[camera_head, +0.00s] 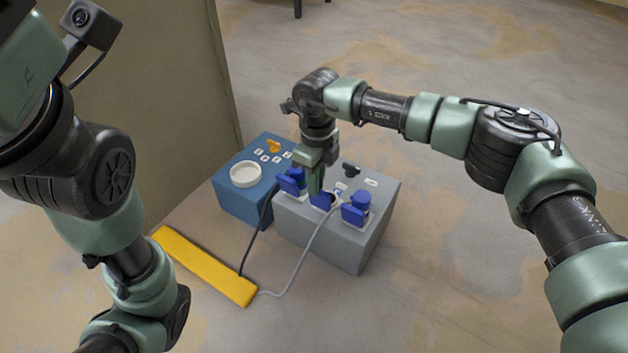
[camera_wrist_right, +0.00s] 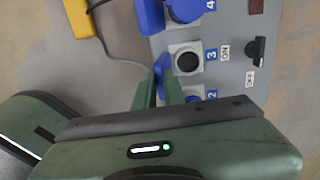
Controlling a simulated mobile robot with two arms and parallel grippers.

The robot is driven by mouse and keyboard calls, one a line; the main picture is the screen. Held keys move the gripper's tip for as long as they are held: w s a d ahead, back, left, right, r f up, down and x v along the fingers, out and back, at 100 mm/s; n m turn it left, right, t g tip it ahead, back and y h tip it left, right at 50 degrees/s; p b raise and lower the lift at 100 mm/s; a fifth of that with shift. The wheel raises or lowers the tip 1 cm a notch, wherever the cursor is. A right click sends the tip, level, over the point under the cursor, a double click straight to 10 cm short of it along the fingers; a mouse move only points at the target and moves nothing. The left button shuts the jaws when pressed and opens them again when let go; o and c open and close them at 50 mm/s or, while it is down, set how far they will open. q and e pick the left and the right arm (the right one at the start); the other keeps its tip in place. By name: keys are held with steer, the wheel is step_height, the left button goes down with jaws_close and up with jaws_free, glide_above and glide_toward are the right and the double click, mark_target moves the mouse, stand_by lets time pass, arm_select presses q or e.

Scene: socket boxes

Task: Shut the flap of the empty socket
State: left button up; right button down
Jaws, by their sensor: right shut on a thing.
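The grey box (camera_head: 365,238) has a row of blue-flapped sockets on top. The empty socket (camera_wrist_right: 187,61), beside the number 3, shows a bare dark round opening in the right wrist view. Its blue flap (camera_wrist_right: 162,66) stands open on the left side of it; in the head view the flap (camera_head: 322,201) is the middle one. My right gripper (camera_head: 315,184) points down at this flap, and its fingers (camera_wrist_right: 163,82) are shut on the flap's edge. My left arm is at the left of the head view, but its gripper is out of frame.
A blue plug (camera_wrist_right: 187,8) sits in socket 4, and another blue fitting (camera_head: 357,208) stands at the right socket. A black switch (camera_wrist_right: 256,50) is behind the row. A blue box (camera_head: 240,205) and a yellow bar (camera_head: 205,267) with cables are close by.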

steer(key=shift+w+d+r+g+y+p, duration=0.1)
steer(key=shift+w+d+g+y+p, duration=0.45)
steer(key=shift+g, duration=0.25)
steer(key=w+d, duration=0.2)
steer(key=w, duration=0.1)
steer(key=shift+f, duration=0.4)
